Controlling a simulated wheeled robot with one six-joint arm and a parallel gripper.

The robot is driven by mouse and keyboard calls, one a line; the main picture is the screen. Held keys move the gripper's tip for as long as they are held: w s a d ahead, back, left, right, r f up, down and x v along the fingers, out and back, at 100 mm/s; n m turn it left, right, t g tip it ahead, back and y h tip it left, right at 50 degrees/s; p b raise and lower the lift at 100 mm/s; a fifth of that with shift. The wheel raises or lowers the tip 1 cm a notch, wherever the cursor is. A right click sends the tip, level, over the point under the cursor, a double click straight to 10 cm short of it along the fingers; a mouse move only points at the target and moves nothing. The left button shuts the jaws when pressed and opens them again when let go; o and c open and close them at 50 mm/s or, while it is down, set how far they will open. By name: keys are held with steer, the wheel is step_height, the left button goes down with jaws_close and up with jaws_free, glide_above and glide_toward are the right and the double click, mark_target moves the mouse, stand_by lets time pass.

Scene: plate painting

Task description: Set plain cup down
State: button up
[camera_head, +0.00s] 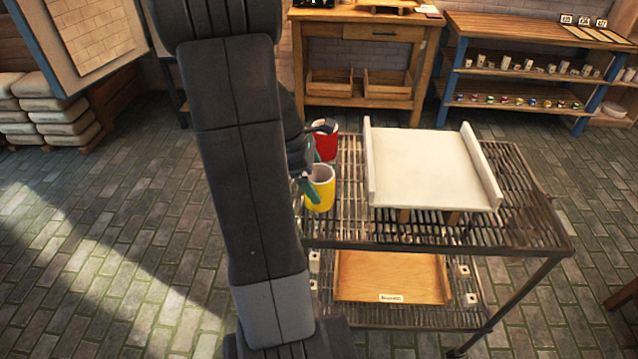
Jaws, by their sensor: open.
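A yellow cup (320,194) with a pale inside stands upright at the left end of the slatted cart top (520,228). A red cup (326,146) stands just behind it, partly hidden by my gripper. I cannot tell which of the two is the plain cup. My gripper (311,170) has teal fingers and is open at the left side of the yellow cup, near its rim. I cannot tell whether a finger touches either cup. My dark arm covers the area left of the cups.
A white stand with raised sides (430,170) fills the middle of the cart top. A wooden tray (375,277) with a label lies on the lower shelf. A wooden workbench (365,60) and a shelf of small cups (540,70) stand behind. The brick floor is clear at left.

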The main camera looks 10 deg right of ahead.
steer(key=v, duration=0.9)
